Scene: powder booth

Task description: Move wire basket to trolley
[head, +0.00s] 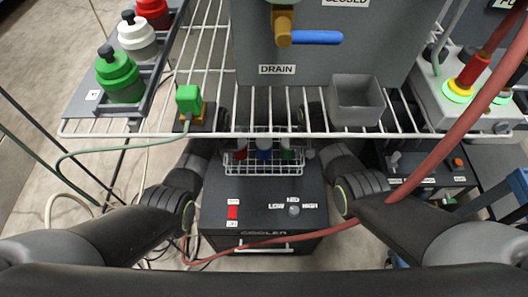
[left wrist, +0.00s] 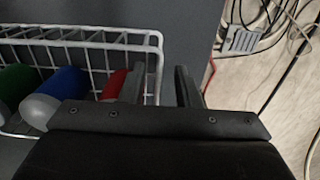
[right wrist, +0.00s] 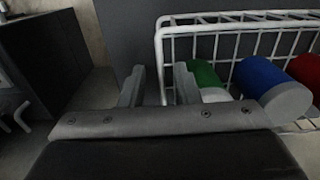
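The white wire basket (head: 263,168) sits on the dark cooler (head: 262,222) beneath the wire shelf. It holds a red, a blue and a green container, lying on their sides in the wrist views. My left gripper (left wrist: 160,88) is open, its fingers on either side of the basket's end wall near the red container. My right gripper (right wrist: 158,86) is open, its fingers on either side of the opposite end wall, near the green container. In the head view, the shelf edge partly hides the basket and both grippers. I cannot clearly identify the trolley; a blue frame (head: 492,200) shows at the right edge.
The wire shelf (head: 220,133) hangs above the basket, bearing a green plug (head: 189,101) and a grey open box (head: 356,101). A red hose (head: 452,135) crosses the right side and runs in front of the cooler. Cables lie on the floor at left.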

